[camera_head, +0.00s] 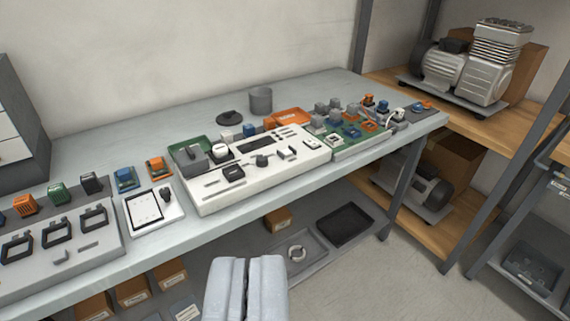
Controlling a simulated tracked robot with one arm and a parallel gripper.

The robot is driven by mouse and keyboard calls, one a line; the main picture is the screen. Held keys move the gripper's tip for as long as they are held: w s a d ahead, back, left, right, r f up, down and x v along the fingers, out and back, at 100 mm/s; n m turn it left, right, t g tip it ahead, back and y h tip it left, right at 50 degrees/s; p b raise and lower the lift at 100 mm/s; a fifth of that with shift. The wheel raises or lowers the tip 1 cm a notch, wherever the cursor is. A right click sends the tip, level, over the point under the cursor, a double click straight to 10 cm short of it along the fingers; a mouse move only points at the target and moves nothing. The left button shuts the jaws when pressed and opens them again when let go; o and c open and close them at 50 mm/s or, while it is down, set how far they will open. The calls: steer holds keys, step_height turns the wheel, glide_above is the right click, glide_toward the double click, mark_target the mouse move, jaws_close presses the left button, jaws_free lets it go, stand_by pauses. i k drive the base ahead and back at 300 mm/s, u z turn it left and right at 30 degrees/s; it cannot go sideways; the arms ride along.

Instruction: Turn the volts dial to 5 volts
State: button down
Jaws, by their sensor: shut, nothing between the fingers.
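My gripper (246,266) shows at the bottom centre, in front of the workbench (225,232). Its two pale grey fingers are shut and empty, apart from everything on the bench. On the bench stands a white console (253,178) with black knobs, slots and small parts. One black knob (262,160) sits near its middle. Left of it is a small white panel (150,208) with a black-edged screen or plate and a dark knob (167,194) at its right side. I cannot read any markings, so which knob is the volts dial cannot be told.
A grey fixture (60,253) with black handles fills the bench's left end. A green board (352,142) with several blocks lies right of the console. Compressors (470,62) stand on wooden shelves at right. Trays and boxes lie below the bench.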

mark_target(262, 160)
steer(key=u, duration=0.55)
steer(key=i, duration=0.95)
steer(key=z, duration=0.2)
